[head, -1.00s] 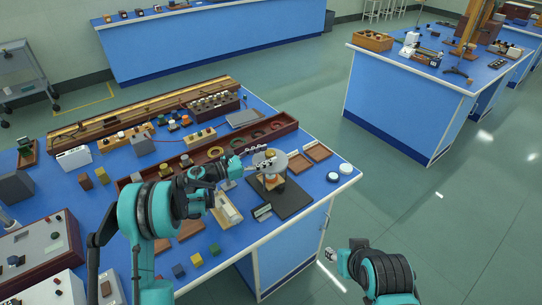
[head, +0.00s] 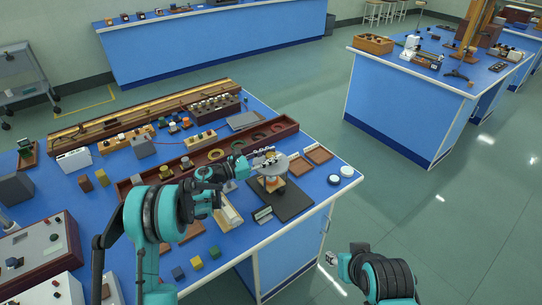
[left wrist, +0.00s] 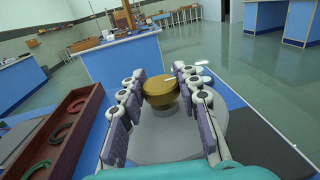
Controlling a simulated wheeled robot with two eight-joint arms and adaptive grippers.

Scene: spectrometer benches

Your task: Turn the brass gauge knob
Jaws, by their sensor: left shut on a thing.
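The brass gauge knob (left wrist: 160,88) is a round, flat-topped brass piece with a pale pointer mark on top. It stands above a grey disc (left wrist: 150,148) in the left wrist view. In the head view the disc (head: 278,168) sits on a stand over a dark base plate (head: 292,203), near the bench's right edge. My left gripper (head: 266,157) is shut on the knob, one finger on each side, as the left wrist view (left wrist: 157,95) shows. My right gripper (head: 331,258) hangs over the floor beside the bench, apart from everything; its finger opening is too small to judge.
A long wooden tray (head: 288,122) with several rings lies just behind and left of the gauge. Small wooden trays (head: 319,155) and white round pieces (head: 346,171) are to its right. Coloured blocks (head: 197,262) lie at the front edge. Floor right of the bench is clear.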

